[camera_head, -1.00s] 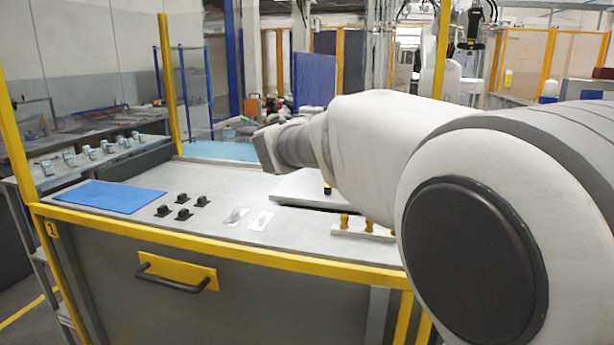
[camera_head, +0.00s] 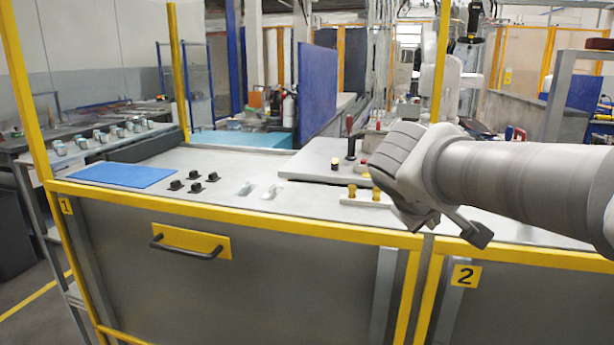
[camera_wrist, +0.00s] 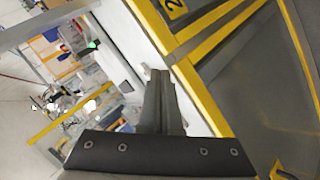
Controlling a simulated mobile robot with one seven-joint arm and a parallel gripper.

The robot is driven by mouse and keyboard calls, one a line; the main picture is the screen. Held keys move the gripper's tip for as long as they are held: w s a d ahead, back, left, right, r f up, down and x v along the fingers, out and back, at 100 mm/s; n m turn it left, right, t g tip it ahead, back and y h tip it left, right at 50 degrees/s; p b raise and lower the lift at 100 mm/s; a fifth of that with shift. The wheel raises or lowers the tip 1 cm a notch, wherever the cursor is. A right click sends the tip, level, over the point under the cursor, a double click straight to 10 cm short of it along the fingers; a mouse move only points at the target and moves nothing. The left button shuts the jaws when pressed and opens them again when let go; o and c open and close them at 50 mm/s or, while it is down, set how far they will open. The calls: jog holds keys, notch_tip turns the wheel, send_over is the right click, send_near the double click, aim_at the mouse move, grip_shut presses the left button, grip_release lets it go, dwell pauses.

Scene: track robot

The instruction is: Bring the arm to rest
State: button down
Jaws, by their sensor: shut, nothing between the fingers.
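My arm reaches in from the right in the head view, in front of the right part of the workbench (camera_head: 230,167). My gripper (camera_head: 478,236) points down and to the right, near the bench's yellow front rail. In the wrist view my gripper (camera_wrist: 160,78) shows its fingers together with nothing between them. It is apart from the bench's objects.
A blue mat (camera_head: 122,174), several black parts (camera_head: 194,187) and two light parts (camera_head: 257,190) lie on the bench. A raised grey plate (camera_head: 320,160) and yellow knobs (camera_head: 364,193) are near my arm. A yellow post (camera_head: 441,65) stands behind. A drawer handle (camera_head: 186,246) sticks out in front.

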jog(key=s+a+f+m+g+y+b, duration=0.1)
jog(key=s+a+f+m+y+b, duration=0.15)
jog(key=s+f, duration=0.6)
jog(key=s+a+f+m+g+y+b, duration=0.2)
jog(key=s+a+f+m+y, duration=0.1)
jog(key=s+f, duration=0.6)
notch_tip(320, 180, up, 27)
jog(key=s+p, duration=0.1)
jog(key=p, duration=2.4)
jog(key=shift+a+f, duration=0.15)
jog(key=shift+a, duration=0.05)
